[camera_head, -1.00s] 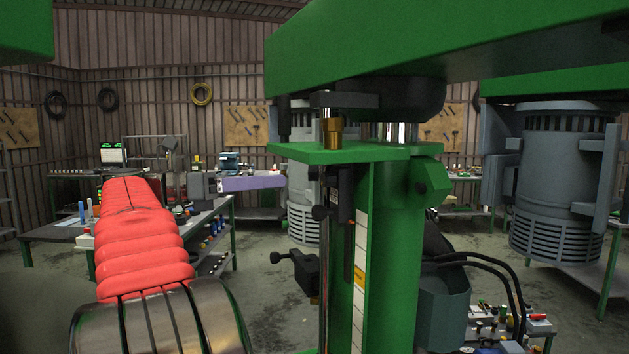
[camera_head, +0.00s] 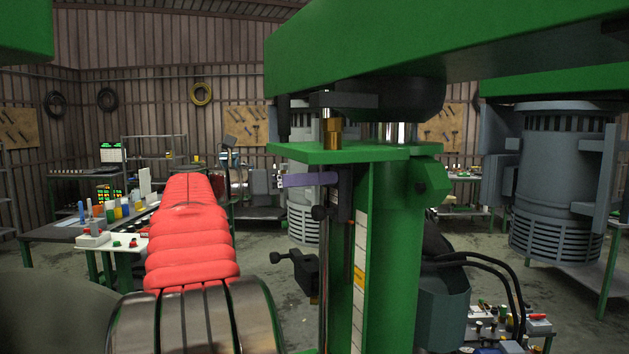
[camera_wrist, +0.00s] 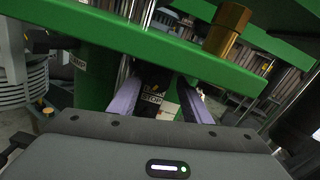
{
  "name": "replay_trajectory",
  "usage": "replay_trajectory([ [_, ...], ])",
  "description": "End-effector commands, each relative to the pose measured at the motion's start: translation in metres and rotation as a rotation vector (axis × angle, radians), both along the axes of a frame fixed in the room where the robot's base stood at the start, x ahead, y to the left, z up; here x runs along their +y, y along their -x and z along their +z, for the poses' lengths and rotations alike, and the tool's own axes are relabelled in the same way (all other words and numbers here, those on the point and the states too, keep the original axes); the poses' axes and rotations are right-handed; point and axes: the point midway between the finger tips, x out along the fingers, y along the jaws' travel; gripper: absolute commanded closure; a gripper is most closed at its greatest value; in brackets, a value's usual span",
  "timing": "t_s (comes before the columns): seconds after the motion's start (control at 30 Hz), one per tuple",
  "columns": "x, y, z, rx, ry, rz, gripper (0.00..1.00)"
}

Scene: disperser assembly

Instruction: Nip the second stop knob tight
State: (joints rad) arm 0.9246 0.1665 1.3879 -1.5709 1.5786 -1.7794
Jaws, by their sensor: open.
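Two dark stop knobs show in the head view beside the green column (camera_head: 397,260). The upper knob (camera_head: 320,212) is close to the column's scale. The lower knob (camera_head: 275,257) sticks out left from a black block (camera_head: 306,272) on the thin rod. I cannot tell which is the second. My gripper (camera_head: 331,178) has lavender fingers, just above the upper knob and under the green top plate (camera_head: 340,152). In the wrist view my open gripper (camera_wrist: 160,84) has its fingers on either side of a dark part with a label reading STOP (camera_wrist: 151,98). Contact is unclear.
A brass fitting (camera_head: 334,133) stands on the top plate; it also shows in the wrist view (camera_wrist: 227,28). The green overhead arm (camera_head: 440,45) hangs above. Black hoses (camera_head: 480,258) curve at the column's right. Open floor lies left of the column.

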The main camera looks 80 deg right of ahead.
Motion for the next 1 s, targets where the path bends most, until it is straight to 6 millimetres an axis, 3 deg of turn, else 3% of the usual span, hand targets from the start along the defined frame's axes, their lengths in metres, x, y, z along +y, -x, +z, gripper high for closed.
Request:
replay_trajectory([
  [0.1, 0.0, 0.0, 0.0, 0.0, 0.0, 0.0, 0.56],
  [0.67, 0.0, -0.001, 0.0, 0.0, 0.0, 0.0, 0.95],
  [0.7, 0.01, -0.001, 0.001, 0.0, 0.001, 0.003, 0.97],
  [1.0, 0.001, 0.002, 0.002, -0.016, 0.025, -0.005, 0.97],
])
